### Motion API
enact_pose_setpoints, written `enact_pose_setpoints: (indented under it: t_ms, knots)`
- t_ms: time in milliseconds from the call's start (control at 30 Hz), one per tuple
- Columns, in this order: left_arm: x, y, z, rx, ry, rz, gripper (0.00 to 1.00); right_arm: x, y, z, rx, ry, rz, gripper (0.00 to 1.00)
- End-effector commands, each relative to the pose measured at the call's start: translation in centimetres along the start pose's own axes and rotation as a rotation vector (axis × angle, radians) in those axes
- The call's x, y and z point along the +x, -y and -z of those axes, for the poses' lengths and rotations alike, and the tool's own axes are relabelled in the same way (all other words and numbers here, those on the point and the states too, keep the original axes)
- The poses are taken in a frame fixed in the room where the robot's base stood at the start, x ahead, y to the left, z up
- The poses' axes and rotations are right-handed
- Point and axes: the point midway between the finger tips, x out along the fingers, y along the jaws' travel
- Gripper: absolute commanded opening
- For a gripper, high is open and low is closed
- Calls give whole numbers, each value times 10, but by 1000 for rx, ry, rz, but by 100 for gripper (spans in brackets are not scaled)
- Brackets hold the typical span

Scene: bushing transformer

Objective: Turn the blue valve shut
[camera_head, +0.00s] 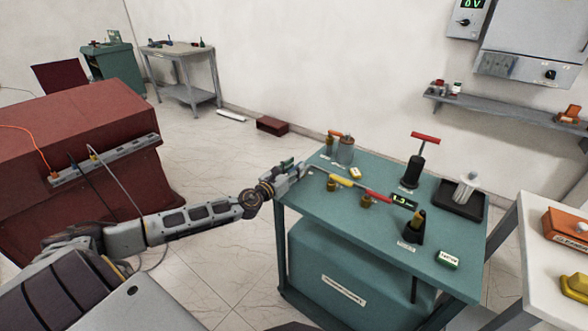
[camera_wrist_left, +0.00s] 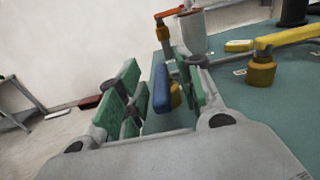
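In the left wrist view the blue valve's handle (camera_wrist_left: 161,88) stands upright between the two green-padded fingers of my left gripper (camera_wrist_left: 158,92). A brass body (camera_wrist_left: 176,95) shows just behind it. The fingers are apart, with a gap visible to the left of the handle; whether the right pad touches it I cannot tell. In the head view my left gripper (camera_head: 292,172) is at the left edge of the teal table (camera_head: 318,206), and the blue handle is hidden there. My right gripper is not in view.
A yellow handle (camera_head: 345,181) and a red handle (camera_head: 378,196) on brass valves lie just right of the gripper. An orange-handled valve (camera_head: 335,133) and a grey cylinder (camera_head: 345,150) stand behind. A black pump with red grip (camera_head: 413,170) and a tray (camera_head: 457,208) are farther right.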

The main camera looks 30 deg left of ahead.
Motion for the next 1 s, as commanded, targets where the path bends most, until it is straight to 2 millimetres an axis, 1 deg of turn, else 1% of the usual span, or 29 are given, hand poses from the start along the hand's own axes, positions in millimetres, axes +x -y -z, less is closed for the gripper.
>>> enact_pose_setpoints:
  t_ms: [267,367,500,567,900,1000]
  knots:
    - [0,0,0,0,0,0,36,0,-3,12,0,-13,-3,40]
    - [0,0,0,0,0,0,25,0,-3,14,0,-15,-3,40]
    - [0,0,0,0,0,0,7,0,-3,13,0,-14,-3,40]
    - [0,0,0,0,0,0,0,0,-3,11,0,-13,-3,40]
    - [0,0,0,1,0,0,0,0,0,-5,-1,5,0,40]
    - [0,0,0,0,0,-3,0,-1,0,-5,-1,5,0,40]
